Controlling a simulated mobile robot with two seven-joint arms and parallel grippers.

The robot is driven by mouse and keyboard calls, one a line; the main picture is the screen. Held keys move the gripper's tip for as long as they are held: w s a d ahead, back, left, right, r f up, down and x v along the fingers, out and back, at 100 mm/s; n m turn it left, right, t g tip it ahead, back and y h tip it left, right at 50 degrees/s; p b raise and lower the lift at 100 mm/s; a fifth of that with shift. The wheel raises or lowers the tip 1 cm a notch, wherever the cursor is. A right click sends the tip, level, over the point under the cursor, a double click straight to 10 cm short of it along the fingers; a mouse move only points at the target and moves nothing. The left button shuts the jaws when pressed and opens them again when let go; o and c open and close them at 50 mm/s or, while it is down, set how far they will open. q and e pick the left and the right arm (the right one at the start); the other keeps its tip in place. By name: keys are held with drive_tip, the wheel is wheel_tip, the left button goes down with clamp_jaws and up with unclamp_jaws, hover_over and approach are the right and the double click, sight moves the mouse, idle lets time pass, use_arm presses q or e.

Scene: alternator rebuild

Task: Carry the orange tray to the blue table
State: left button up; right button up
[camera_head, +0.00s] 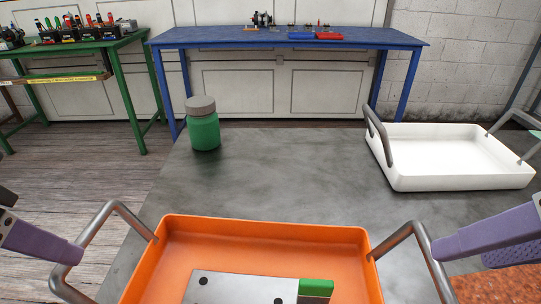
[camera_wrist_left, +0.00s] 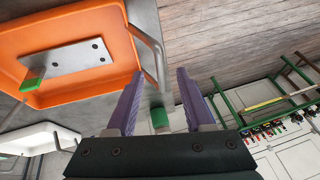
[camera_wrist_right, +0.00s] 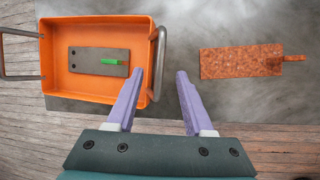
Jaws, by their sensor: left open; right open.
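The orange tray (camera_head: 265,226) sits on the grey worktop at the front, with a raised grey handle at each end. In it lies a metal plate (camera_head: 235,290) with dark holes and a green piece (camera_head: 316,287). The blue table (camera_head: 230,38) stands across the room by the wall. My left gripper (camera_wrist_left: 157,72) is open at the tray's left handle (camera_head: 85,240); the bar shows between its fingertips. My right gripper (camera_wrist_right: 160,72) is open at the right handle (camera_head: 432,262), also seen between its fingertips. Contact cannot be told in either view.
A white tray (camera_head: 450,182) with handles stands at the worktop's right. A green jar (camera_head: 204,132) with a grey lid stands at its far left corner. A rust-coloured piece (camera_wrist_right: 240,61) lies right of the orange tray. A green table (camera_head: 75,48) stands far left, with wooden floor before it.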

sight(428, 263)
use_arm(q)
drive_tip(key=x, duration=0.9)
drive_tip(key=shift+w+f, duration=0.15)
drive_tip(key=shift+f, duration=0.15)
use_arm(e)
drive_tip(key=x, duration=0.9)
drive_tip(key=shift+w+f, duration=0.15)
drive_tip(key=shift+f, duration=0.15)
use_arm(q)
drive_tip(key=shift+c, duration=0.4)
use_arm(e)
drive_tip(key=shift+c, duration=0.4)
use_arm(q)
clamp_jaws()
use_arm(e)
clamp_jaws()
use_arm(q)
drive_tip(key=shift+r, duration=0.1)
use_arm(e)
drive_tip(key=shift+r, duration=0.1)
